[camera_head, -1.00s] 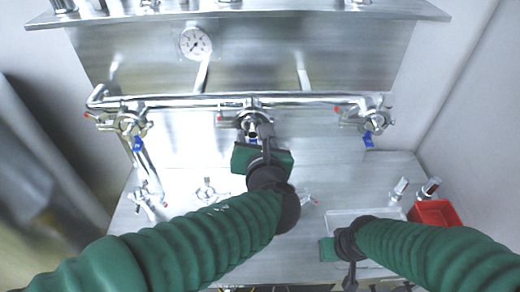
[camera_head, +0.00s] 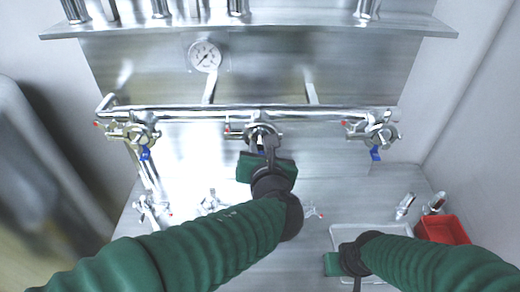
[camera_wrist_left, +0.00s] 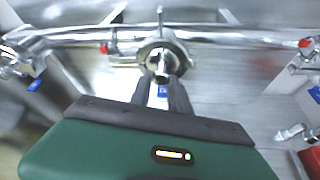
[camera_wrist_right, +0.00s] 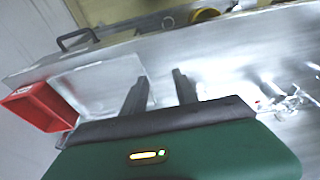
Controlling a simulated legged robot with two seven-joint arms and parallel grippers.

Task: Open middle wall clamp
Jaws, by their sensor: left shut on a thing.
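The middle wall clamp (camera_head: 262,130) sits on the horizontal steel pipe (camera_head: 200,112), with a red-tipped part to its left. It also shows in the left wrist view (camera_wrist_left: 165,52), a round metal body with a fitting at its centre. My left gripper (camera_head: 265,145) is at the middle clamp, its fingers shut on a part at the clamp's lower front. In the left wrist view its fingers (camera_wrist_left: 162,90) lie close around a blue-marked part (camera_wrist_left: 162,91). My right gripper (camera_wrist_right: 160,85) is open and empty, its fingers apart above the bench.
Similar clamps with blue handles hang at the left (camera_head: 140,132) and right (camera_head: 372,132) of the pipe. A pressure gauge (camera_head: 205,56) is above. A red bin (camera_head: 441,229) and a clear tray (camera_head: 345,238) are at the lower right. Loose clamps (camera_head: 150,208) lie on the bench.

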